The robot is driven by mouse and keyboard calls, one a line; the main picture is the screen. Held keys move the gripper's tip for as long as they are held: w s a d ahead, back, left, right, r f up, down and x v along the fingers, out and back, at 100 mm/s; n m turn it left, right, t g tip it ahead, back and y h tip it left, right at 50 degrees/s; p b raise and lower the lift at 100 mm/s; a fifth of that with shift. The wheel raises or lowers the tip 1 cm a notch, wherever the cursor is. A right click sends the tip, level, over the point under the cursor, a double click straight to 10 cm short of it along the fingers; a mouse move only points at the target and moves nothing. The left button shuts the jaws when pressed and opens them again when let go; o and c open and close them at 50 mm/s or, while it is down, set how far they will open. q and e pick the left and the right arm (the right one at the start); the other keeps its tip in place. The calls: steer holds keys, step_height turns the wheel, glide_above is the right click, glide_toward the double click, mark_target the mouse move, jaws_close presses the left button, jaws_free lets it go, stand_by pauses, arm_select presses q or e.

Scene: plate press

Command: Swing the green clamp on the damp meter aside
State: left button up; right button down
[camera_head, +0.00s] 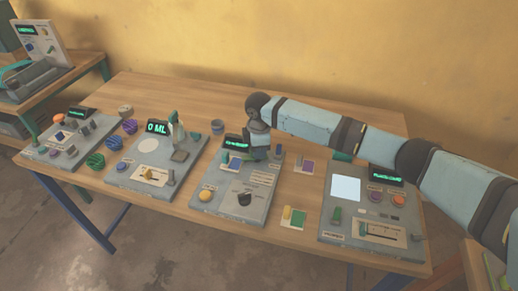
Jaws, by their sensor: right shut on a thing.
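My right gripper (259,152) is down at the back right part of the third grey panel from the left (213,196), which I take to be the damp meter. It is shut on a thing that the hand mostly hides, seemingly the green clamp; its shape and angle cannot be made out. The panel has a small green-lit display (236,143), a blue-and-white card (232,162), a dark round cup or knob (244,198) and a yellow button (206,195). My left gripper is not in view.
A panel reading 0 ML (157,128) stands to the left, with a panel of knobs (70,140) beyond it. Another panel (345,215) with a white square is at the right. The table's back (190,90) is clear.

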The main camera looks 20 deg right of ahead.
steer(key=n+p, duration=0.3)
steer(key=shift+r, duration=0.2)
steer(key=n+p, duration=0.1)
steer(key=n, duration=0.2)
steer(key=shift+w, duration=0.15)
steer(key=n+p, duration=0.1)
steer(key=n, duration=0.3)
steer(key=shift+w+a+f+n+p, duration=0.1)
steer(key=shift+f+n+p, duration=0.05)
steer(key=shift+n+p, duration=0.2)
steer(key=n, duration=0.3)
steer(key=shift+n, duration=0.25)
steer(key=shift+w+a+n, duration=0.1)
steer(key=shift+n, duration=1.5)
steer(key=c, duration=1.1)
jaws_free()
